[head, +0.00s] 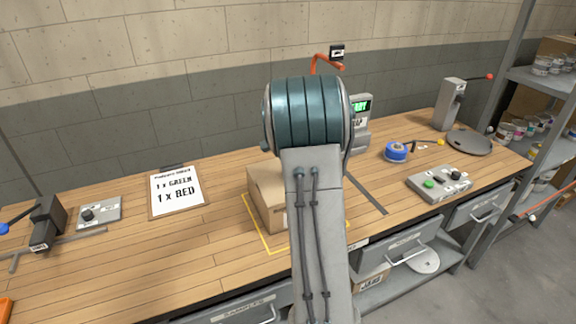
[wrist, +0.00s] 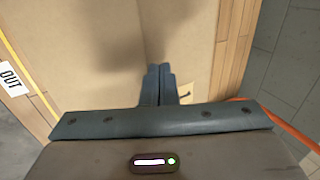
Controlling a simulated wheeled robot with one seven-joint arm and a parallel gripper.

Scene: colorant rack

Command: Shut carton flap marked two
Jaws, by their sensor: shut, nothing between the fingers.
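The carton (head: 265,198) stands on the wooden bench inside a yellow outline, largely hidden behind my arm in the head view. In the wrist view its brown cardboard (wrist: 110,40) fills the middle of the picture, with a shadow on it. My gripper (wrist: 158,70) is shut and empty, its fingertips over the cardboard. I cannot tell whether they touch it. No flap marked two can be made out; my arm hides much of the carton. My gripper is not visible in the head view.
A clipboard (head: 177,191) lies left of the carton. A button box (head: 440,184), blue tape roll (head: 396,152) and grey round plate (head: 468,143) are on the right. An orange-red bar (wrist: 290,125) shows at the right of the wrist view. Bench between clipboard and carton is clear.

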